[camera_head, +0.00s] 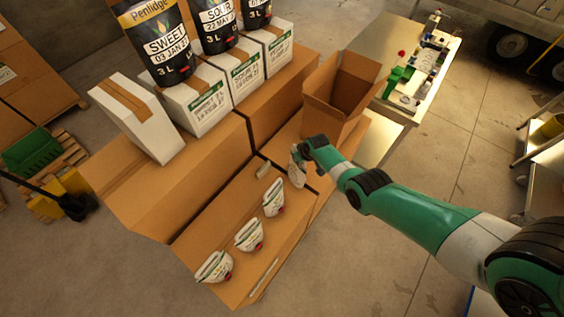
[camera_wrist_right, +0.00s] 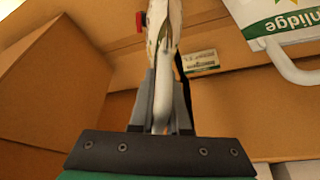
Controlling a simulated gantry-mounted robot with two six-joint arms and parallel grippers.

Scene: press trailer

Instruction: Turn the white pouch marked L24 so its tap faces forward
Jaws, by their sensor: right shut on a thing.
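My right gripper (camera_head: 303,153) is shut on a white pouch (camera_head: 297,170), at the far right end of a row of white pouches on the front cartons. In the right wrist view my right gripper (camera_wrist_right: 163,88) pinches the held pouch (camera_wrist_right: 164,38), which shows edge-on, with a red tap (camera_wrist_right: 140,22) on its left side. Three other pouches stand in the row: one nearest the gripper (camera_head: 273,199), a middle one (camera_head: 249,236) and a left one (camera_head: 213,267). Their red taps point to the lower right. I cannot read L24 on any pouch. My left gripper is not in view.
Black pouches (camera_head: 162,42) stand on white boxes (camera_head: 197,102) behind the row. An open empty carton (camera_head: 343,92) is just behind my right gripper. A table (camera_head: 440,75) with green items is at the back right. The floor (camera_head: 380,265) in front is clear.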

